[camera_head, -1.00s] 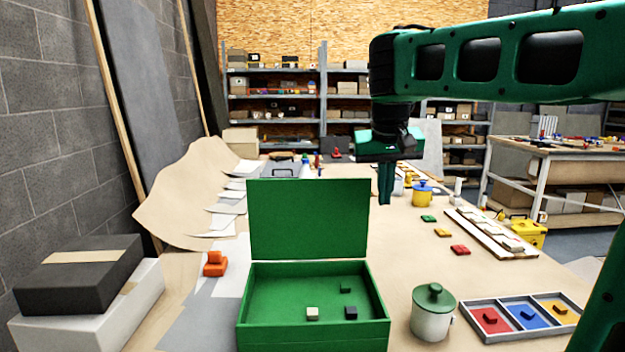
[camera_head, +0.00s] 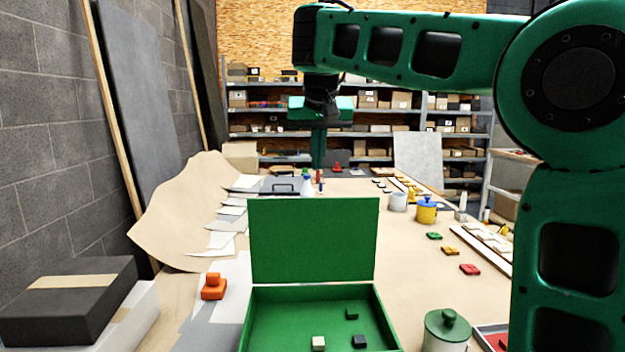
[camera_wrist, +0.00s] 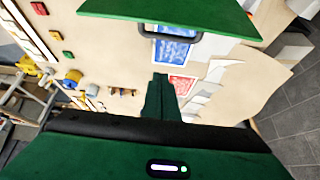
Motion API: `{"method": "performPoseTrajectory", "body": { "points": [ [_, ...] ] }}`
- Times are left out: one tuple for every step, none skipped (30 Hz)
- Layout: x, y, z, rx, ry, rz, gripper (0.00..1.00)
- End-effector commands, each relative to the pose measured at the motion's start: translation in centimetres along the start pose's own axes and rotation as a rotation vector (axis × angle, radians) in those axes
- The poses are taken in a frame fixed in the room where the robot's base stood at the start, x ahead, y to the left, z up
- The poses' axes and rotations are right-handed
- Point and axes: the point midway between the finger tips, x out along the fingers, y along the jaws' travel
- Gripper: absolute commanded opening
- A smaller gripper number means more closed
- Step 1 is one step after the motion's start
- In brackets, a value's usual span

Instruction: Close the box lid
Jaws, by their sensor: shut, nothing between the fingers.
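The green box (camera_head: 243,320) stands open on the table in the head view, its front cut off by the lower picture edge. Its green lid (camera_head: 314,240) stands upright at the back of the box. Small white, dark and green blocks lie inside. My gripper (camera_head: 318,165) is shut and empty, pointing down, above and apparently behind the lid's top edge. In the wrist view the shut fingers (camera_wrist: 160,82) point at the table, and the green lid (camera_wrist: 175,12) crosses the top of the picture, apart from the fingers.
Dark and white boxes (camera_head: 70,300) are at the left. Small coloured tiles, a yellow pot (camera_head: 426,210) and papers lie farther back.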

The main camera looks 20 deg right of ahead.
Motion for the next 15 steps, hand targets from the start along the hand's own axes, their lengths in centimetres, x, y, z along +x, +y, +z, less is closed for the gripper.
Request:
{"method": "performPoseTrajectory", "body": {
  "points": [
    [0.6,0.0,0.1,-0.001,-0.002,0.002,0.0],
    [1.0,-0.1,0.1,-0.002,-0.003,0.001,0.0],
    [1.6,-0.2,0.2,-0.004,-0.003,0.001,0.0],
    [2.1,-0.3,0.2,-0.004,-0.004,0.0,0.0],
    [2.6,-0.3,0.2,-0.006,-0.004,0.0,0.0],
    [3.4,-0.3,0.2,-0.005,-0.004,0.001,0.0],
    [4.0,-0.4,0.2,-0.005,-0.004,0.0,0.0],
    [4.6,-0.4,0.3,-0.006,-0.005,-0.001,0.0],
    [5.3,-0.5,0.3,-0.007,-0.005,-0.001,0.0],
    [5.9,-0.5,0.3,-0.007,-0.005,-0.001,0.0],
    [6.4,-0.5,0.3,-0.006,-0.004,-0.001,0.0],
    [7.2,-0.5,0.3,-0.006,-0.004,-0.002,0.0],
    [7.7,-0.5,0.3,-0.006,-0.005,-0.001,0.0],
    [8.2,-0.6,0.3,-0.007,-0.004,-0.002,0.0],
    [9.0,-0.6,0.3,-0.007,-0.004,-0.002,0.0]
  ]
}}
